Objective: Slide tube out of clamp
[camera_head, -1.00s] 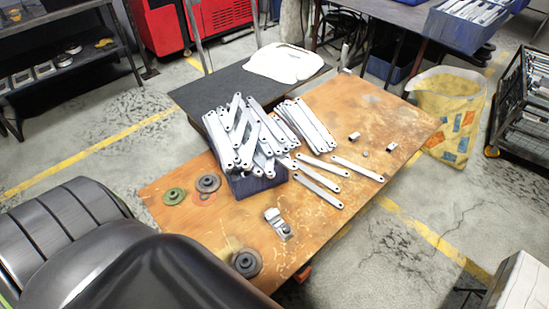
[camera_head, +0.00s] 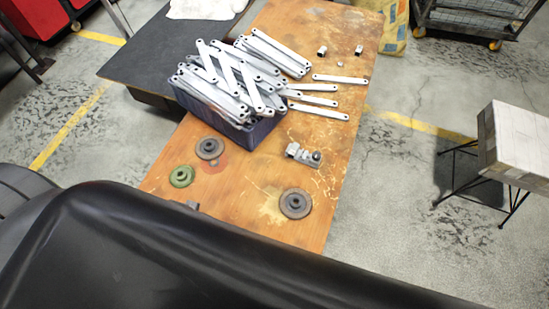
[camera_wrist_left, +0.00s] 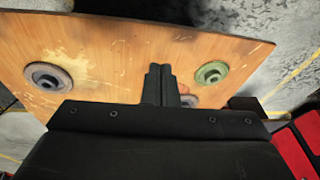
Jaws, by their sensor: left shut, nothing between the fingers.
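A small grey metal clamp (camera_head: 303,154) lies on the wooden table, right of the blue bin, with a darker round part at its right end. I cannot clearly make out a separate tube in it. My left gripper (camera_wrist_left: 158,86) shows in the left wrist view with its two dark fingers together and empty, over the table. It is apart from the clamp, which I do not see in that view. My black arm covers the lower part of the head view. My right gripper is not in view.
A blue bin (camera_head: 255,133) heaped with galvanized brackets stands on the table (camera_head: 325,193). Several loose brackets lie right of it. A green disc (camera_head: 182,176) and grey discs (camera_head: 295,203) lie near the front. Two small metal fittings (camera_head: 322,50) sit at the back.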

